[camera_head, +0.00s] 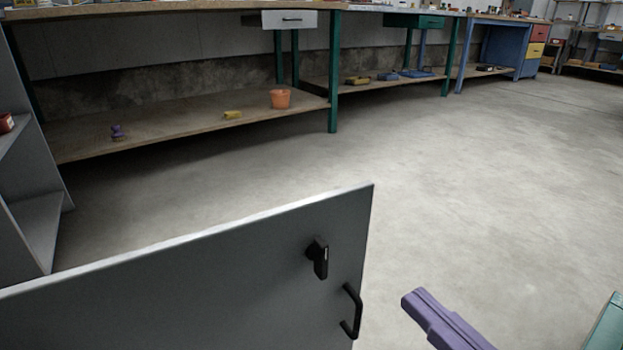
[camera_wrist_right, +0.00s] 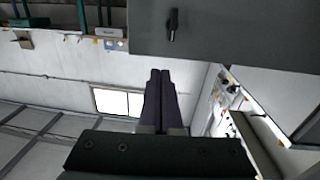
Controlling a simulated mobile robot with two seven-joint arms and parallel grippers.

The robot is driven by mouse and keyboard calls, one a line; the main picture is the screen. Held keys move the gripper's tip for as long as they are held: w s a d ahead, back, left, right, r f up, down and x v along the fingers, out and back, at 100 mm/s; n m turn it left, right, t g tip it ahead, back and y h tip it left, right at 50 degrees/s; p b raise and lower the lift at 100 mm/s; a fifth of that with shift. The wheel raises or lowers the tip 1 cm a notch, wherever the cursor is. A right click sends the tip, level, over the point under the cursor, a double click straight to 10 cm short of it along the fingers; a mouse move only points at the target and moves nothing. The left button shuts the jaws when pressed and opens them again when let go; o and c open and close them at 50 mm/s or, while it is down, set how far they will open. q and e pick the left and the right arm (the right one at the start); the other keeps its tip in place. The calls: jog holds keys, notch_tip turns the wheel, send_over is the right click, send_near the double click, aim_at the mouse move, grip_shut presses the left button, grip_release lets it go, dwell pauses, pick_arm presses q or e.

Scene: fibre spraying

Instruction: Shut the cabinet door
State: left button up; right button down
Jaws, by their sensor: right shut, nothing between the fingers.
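The grey cabinet door (camera_head: 215,275) stands open across the lower left of the head view. It has a black latch knob (camera_head: 318,258) and a black bar handle (camera_head: 352,311) near its free edge. My right gripper (camera_head: 412,298) shows as purple fingers at the lower right, to the right of the handle and apart from it in the picture. In the right wrist view its two fingers (camera_wrist_right: 160,75) are together with nothing between them. The door (camera_wrist_right: 228,35) and its black knob (camera_wrist_right: 173,25) also show there, beyond the fingertips. My left gripper is out of view.
A grey shelf unit (camera_head: 38,212) stands at the left. A long workbench with a lower shelf (camera_head: 180,108) runs along the back wall, with an orange pot (camera_head: 280,98) on that shelf. The concrete floor (camera_head: 480,180) is clear in the middle and right.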

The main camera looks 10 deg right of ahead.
aim_at(328, 215)
jog(key=b+x, duration=0.6)
jog(key=x, duration=0.7)
jog(key=shift+f, duration=0.15)
jog(key=shift+w+a, duration=0.1)
jog(key=shift+w, duration=0.35)
